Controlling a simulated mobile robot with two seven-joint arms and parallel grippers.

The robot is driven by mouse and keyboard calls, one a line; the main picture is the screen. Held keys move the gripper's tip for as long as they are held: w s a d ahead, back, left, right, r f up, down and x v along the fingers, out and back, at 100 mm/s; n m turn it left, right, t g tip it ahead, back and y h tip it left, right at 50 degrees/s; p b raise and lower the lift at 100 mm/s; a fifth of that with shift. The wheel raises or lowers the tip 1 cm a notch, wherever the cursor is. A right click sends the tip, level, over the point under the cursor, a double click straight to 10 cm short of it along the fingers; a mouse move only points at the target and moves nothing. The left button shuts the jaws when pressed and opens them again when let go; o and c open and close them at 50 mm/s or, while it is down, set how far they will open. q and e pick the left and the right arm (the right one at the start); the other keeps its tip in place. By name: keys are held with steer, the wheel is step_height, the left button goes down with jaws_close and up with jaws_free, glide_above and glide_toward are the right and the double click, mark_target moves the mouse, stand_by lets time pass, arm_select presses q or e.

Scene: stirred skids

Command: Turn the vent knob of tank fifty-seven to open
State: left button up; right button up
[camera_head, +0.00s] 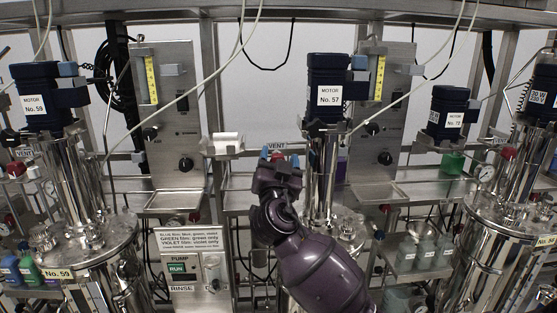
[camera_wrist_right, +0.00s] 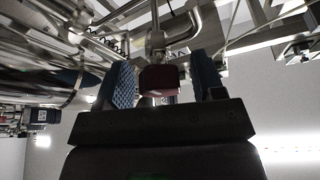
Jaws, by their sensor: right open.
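The red vent knob (camera_head: 277,156) is just below a VENT label (camera_head: 277,146), left of the No. 57 motor (camera_head: 328,95). My purple right arm reaches up to it. My right gripper (camera_head: 280,160) is open, with its blue fingertips on either side of the knob. In the right wrist view the red knob (camera_wrist_right: 160,79) lies between the two blue finger pads of the gripper (camera_wrist_right: 163,84), with a gap at each side. The arm hides much of tank fifty-seven below its steel neck (camera_head: 322,180). My left gripper is not in view.
Tank 59 (camera_head: 88,245) stands at left and another steel tank (camera_head: 500,235) at right, with similar red knobs. A white block on a small bracket (camera_head: 227,141) is close left of my gripper. Thin hoses hang across the view. A panel with pump labels (camera_head: 190,265) is below.

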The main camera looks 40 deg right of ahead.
steer(key=c, duration=0.9)
